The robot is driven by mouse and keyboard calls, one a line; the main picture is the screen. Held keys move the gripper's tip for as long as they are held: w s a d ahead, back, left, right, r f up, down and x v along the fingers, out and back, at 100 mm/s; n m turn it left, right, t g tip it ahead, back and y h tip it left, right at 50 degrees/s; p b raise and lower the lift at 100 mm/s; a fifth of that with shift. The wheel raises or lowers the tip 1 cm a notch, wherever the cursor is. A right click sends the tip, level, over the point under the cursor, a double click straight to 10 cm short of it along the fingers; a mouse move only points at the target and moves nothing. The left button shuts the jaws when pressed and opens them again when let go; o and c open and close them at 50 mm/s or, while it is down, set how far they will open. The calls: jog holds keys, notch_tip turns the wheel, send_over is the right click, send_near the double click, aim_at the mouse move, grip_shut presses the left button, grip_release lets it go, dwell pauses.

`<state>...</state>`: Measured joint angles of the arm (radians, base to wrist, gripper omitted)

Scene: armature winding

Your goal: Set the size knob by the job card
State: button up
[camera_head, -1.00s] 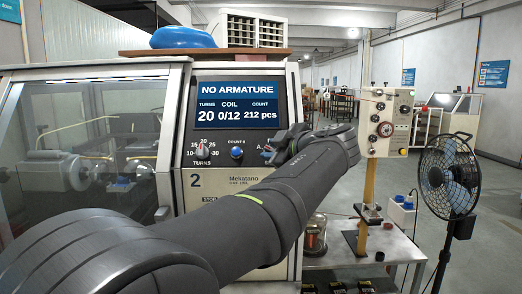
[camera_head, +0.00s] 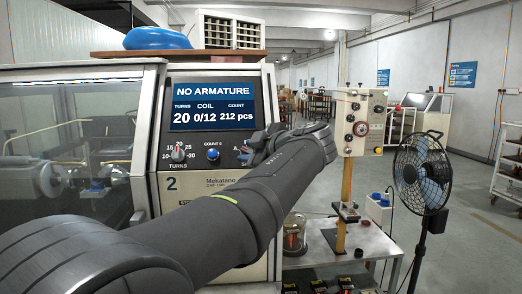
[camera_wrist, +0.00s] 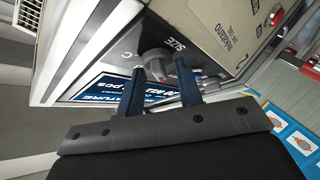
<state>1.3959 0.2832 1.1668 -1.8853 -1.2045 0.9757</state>
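The size knob (camera_wrist: 153,62) is a grey round knob with a raised grip on the machine's panel, under the word SIZE and near a letter C in the wrist view. My gripper (camera_wrist: 160,70) is open, with its two blue fingers pointing at the knob. The knob's raised grip lies between the fingertips with a gap on both sides. In the head view my gripper (camera_head: 258,145) covers the knob; only a letter A shows beside it. The display (camera_head: 212,112) reads NO ARMATURE, turns 20, coil 0/12, count 212 pcs. I cannot tell which size the knob points at.
The turns knob (camera_head: 179,153) and a blue count button (camera_head: 213,154) are left of my gripper on the panel. Blue cards with orange drawings (camera_wrist: 292,130) show at the wrist view's right. A fan (camera_head: 422,175) and a side table (camera_head: 375,243) stand to the right.

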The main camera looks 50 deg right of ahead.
jog(key=v, duration=1.7)
jog(key=x, duration=1.7)
jog(key=shift+w, duration=0.15)
jog(key=shift+w, duration=0.2)
jog(key=m, duration=0.1)
jog(key=m+h, duration=0.1)
jog(key=shift+s+a+m, duration=0.15)
jog(key=shift+s+m, duration=0.1)
jog(key=shift+m, duration=0.05)
jog(key=m+h, duration=0.2)
jog(key=m, duration=0.1)
jog(key=shift+w+f+m+h, duration=0.1)
jog(key=shift+m+h, duration=0.3)
jog(key=m+g+h, duration=0.1)
jog(key=m+h, duration=0.1)
jog(key=m, duration=0.2)
jog(key=m+g+h, duration=0.1)
jog(key=m+h, duration=0.2)
jog(key=m, duration=0.2)
jog(key=shift+w+a, duration=0.1)
jog(key=shift+a, duration=0.05)
jog(key=shift+s+a, duration=0.2)
jog(key=shift+s, duration=0.1)
dwell(0.5)
